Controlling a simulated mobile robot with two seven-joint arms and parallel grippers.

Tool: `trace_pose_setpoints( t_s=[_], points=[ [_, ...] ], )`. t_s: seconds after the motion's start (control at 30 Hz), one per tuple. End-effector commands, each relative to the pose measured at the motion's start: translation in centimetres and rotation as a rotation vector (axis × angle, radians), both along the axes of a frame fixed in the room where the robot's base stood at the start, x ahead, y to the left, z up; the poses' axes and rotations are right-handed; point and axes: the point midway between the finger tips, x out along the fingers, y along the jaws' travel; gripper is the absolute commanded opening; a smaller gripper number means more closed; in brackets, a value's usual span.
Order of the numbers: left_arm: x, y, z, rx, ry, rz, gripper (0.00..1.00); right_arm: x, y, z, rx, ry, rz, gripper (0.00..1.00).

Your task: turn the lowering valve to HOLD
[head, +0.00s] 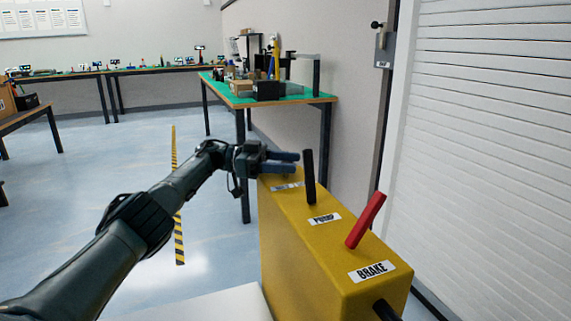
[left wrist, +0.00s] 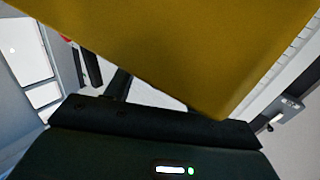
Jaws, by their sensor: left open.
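A yellow control box (head: 285,245) stands at the lower right in the head view. A black lever (head: 309,178) stands up by the PUMP label (head: 324,219), and a red lever (head: 366,220) leans right by the BRAKE label (head: 374,271). A third label (head: 288,186) at the far end is too small to read. I cannot make out the lowering valve or its setting. My left gripper (head: 296,163) is open above that far end, its fingers pointing right, just behind the black lever. In the left wrist view the box (left wrist: 190,50) fills the upper part. My right gripper is not in view.
A green-topped bench (head: 240,97) with equipment stands behind the box. A white slatted shutter (head: 490,150) and a wall flank it on the right. A black-and-yellow floor stripe (head: 174,150) runs left of the box. Open floor lies to the left.

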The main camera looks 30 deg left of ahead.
Motion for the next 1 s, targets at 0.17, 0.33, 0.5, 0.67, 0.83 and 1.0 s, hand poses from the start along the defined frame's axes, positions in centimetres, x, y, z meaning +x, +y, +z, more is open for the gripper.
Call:
trace_pose_setpoints(
  t_s=[0.17, 0.33, 0.5, 0.67, 0.83, 1.0],
  points=[
    [0.0, 0.0, 3.6, 0.001, -0.005, 0.001, 0.54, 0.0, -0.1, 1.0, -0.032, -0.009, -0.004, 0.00],
    [0.0, 0.0, 6.9, 0.000, -0.004, 0.000, 0.54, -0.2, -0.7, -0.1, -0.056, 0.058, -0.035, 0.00],
    [0.0, 0.0, 8.9, 0.001, -0.002, -0.001, 0.54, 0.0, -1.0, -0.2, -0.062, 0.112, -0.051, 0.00],
    [0.0, 0.0, 9.5, 0.000, 0.000, -0.001, 0.54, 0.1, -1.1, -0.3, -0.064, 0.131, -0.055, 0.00],
    [0.0, 0.0, 9.5, 0.000, 0.000, 0.000, 0.54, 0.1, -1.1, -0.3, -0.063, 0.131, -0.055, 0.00],
    [0.0, 0.0, 9.5, 0.000, 0.000, -0.001, 0.54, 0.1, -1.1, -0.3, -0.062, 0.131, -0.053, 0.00]
  ],
)
